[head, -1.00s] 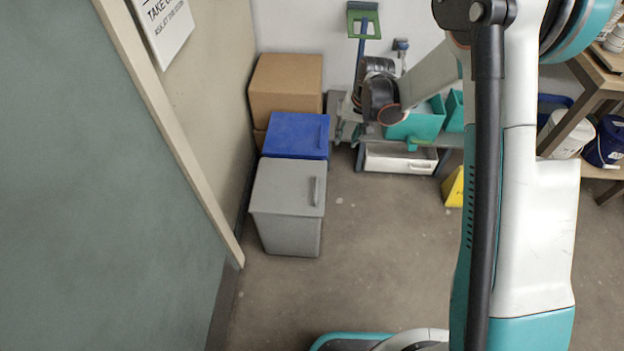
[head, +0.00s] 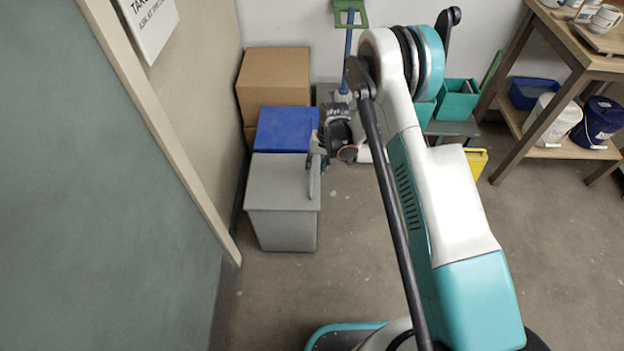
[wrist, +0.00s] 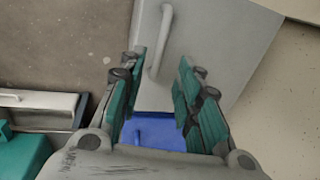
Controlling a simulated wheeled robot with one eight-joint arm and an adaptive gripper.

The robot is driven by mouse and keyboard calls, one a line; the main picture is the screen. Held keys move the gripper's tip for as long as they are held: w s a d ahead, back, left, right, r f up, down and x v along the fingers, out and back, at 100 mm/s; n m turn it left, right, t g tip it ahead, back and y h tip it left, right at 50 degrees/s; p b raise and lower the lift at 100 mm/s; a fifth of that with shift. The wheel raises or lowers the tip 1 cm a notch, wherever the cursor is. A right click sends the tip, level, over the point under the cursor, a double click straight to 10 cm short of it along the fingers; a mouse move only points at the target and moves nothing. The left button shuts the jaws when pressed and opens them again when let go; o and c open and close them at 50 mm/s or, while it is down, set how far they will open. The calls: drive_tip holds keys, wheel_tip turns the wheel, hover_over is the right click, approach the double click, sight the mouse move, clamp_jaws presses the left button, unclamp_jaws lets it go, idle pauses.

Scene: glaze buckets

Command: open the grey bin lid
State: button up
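The grey bin (head: 283,229) stands on the floor against the left wall, and its lid (head: 276,182) lies flat and closed. The lid's upright bar handle (head: 313,178) is near its right edge. In the wrist view the grey lid (wrist: 225,45) fills the upper middle, with the handle (wrist: 161,42) just beyond the left fingers. My gripper (head: 322,160) is at the right edge of the lid, close to the handle. In the wrist view my gripper (wrist: 155,90) is open with nothing between its teal fingers. Contact with the handle cannot be told.
A blue-lidded bin (head: 285,130) stands directly behind the grey one, with a cardboard box (head: 273,78) behind it. A low bench with teal tubs (head: 457,100) is at the back. A wooden shelf (head: 560,60) stands right. Floor in front is clear.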

sight(311, 180)
drive_tip(key=f+b, duration=0.1)
drive_tip(key=f, duration=0.2)
drive_tip(key=a+f+b, duration=0.1)
drive_tip(key=f, duration=0.3)
drive_tip(key=shift+a+f, duration=0.1)
drive_tip(key=shift+a, duration=0.1)
clamp_jaws()
